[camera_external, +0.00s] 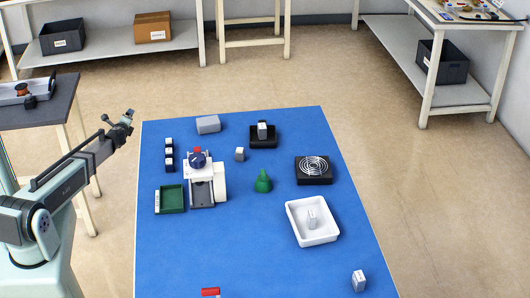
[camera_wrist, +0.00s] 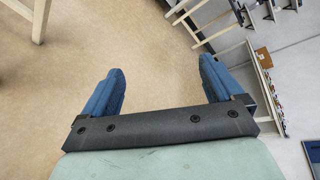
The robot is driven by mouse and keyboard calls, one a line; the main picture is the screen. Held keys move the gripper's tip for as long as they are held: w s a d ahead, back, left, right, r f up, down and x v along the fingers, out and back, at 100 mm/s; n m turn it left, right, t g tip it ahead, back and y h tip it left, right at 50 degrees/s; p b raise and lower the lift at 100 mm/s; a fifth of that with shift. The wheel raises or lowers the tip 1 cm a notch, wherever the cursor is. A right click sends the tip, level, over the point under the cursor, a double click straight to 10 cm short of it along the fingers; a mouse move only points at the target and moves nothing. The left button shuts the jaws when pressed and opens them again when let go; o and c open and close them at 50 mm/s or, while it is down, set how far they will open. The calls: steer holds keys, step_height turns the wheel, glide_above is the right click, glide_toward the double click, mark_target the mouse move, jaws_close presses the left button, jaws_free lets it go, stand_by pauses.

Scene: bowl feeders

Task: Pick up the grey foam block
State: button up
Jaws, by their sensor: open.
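The grey foam block (camera_external: 208,124) lies on the blue table top near its far left edge, with clear blue surface around it. My gripper (camera_external: 127,118) is raised at the left, just off the table's left edge, apart from the block. In the wrist view my gripper (camera_wrist: 160,90) shows two blue fingers spread wide with nothing between them. The wrist view shows floor and distant shelving, and the block is not in it.
On the blue table (camera_external: 240,260) stand a white machine with a blue dome (camera_external: 197,160), a green tray (camera_external: 171,199), a black holder (camera_external: 263,141), a green cone-like piece (camera_external: 263,182), a black fan unit (camera_external: 314,170) and a white tray (camera_external: 327,237).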

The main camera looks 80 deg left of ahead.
steer(key=w+a+r+n+g+h, duration=0.1)
steer(key=w+a+r+n+g, duration=0.25)
steer(key=r+n, duration=0.2)
step_height(320, 180, up, 16)
steer(key=n+t+h, duration=0.3)
steer(key=h, duration=1)
glide_above(208, 120)
steer(key=shift+g, duration=0.25)
steer(key=f, duration=0.8)
steer(key=shift+w+a+f, duration=0.1)
steer(key=shift+a+f, duration=0.05)
steer(key=shift+a, duration=0.05)
steer(key=shift+d+f, duration=0.15)
steer(key=shift+f, duration=1.15)
steer(key=shift+d+f, duration=0.1)
steer(key=shift+f, duration=1.15)
